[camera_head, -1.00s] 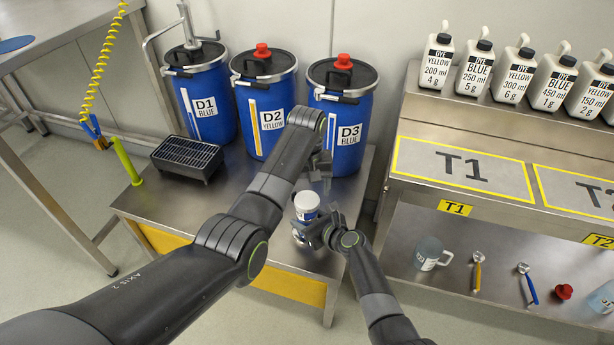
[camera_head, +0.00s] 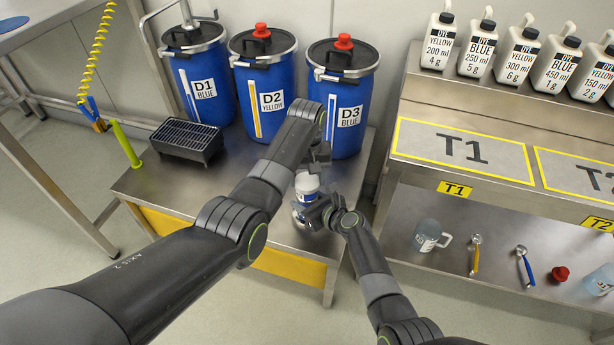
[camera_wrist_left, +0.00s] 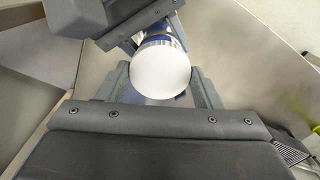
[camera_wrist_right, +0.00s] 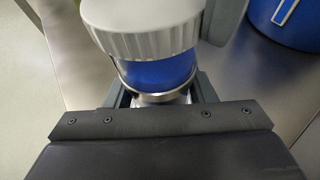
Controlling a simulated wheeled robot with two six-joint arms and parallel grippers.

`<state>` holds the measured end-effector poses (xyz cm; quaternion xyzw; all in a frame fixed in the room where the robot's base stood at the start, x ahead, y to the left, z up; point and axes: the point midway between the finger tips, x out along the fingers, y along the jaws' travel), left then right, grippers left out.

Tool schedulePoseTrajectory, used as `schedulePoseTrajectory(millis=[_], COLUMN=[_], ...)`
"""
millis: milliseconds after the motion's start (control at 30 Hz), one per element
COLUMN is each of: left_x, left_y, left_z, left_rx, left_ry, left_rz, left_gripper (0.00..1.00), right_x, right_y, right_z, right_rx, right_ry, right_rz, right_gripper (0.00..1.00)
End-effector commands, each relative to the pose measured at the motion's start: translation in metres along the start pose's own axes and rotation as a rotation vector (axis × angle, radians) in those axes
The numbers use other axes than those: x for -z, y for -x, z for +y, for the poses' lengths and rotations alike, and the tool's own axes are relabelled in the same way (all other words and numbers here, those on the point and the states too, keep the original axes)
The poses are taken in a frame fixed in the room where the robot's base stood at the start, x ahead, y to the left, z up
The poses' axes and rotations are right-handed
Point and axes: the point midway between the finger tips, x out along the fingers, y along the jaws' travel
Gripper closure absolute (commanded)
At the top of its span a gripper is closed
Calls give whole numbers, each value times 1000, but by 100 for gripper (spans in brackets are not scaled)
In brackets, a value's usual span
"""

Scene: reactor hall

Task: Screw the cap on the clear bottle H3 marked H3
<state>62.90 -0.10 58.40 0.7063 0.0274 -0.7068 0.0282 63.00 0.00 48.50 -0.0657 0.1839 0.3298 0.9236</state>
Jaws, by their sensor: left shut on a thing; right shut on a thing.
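A white ribbed cap (camera_wrist_right: 145,28) sits at the top of the bottle, with no gap visible beneath it in the right wrist view. The cap also shows as a white disc in the left wrist view (camera_wrist_left: 165,68) and small in the head view (camera_head: 307,182). My left gripper (camera_head: 317,166) is shut on the cap from above and behind. The bottle (camera_wrist_right: 158,72) shows a blue band below the cap. My right gripper (camera_head: 322,208) is shut around the bottle's side. The H3 marking is hidden, and how tightly the cap sits cannot be told.
Blue drums D1 (camera_head: 201,90), D2 (camera_head: 262,100) and D3 (camera_head: 345,112) stand behind on the steel bench (camera_head: 180,200). A black grille box (camera_head: 186,140) is at its left. A shelf (camera_head: 480,235) at right holds a mug (camera_head: 429,236), tools and a red cap (camera_head: 560,273).

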Motion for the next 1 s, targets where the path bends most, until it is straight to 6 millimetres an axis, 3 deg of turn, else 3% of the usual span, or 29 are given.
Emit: schedulePoseTrajectory(millis=[167,200,367,733,1000], left_x=[0,0,0,1,2], left_y=[0,0,0,6,55], left_z=[0,0,0,0,0], left_rx=[1,1,1,0,-1], left_ry=[-4,-4,-4,-4,-4], left_rz=[0,0,0,3,6], left_gripper=[68,37,16,16,16], right_x=[0,0,0,0,0], right_y=[0,0,0,0,0], right_z=[0,0,0,0,0], right_rx=[1,1,1,0,0], right_ry=[-1,-1,-1,-1,-1], right_rz=[0,0,0,0,0], right_gripper=[100,100,100,100,100])
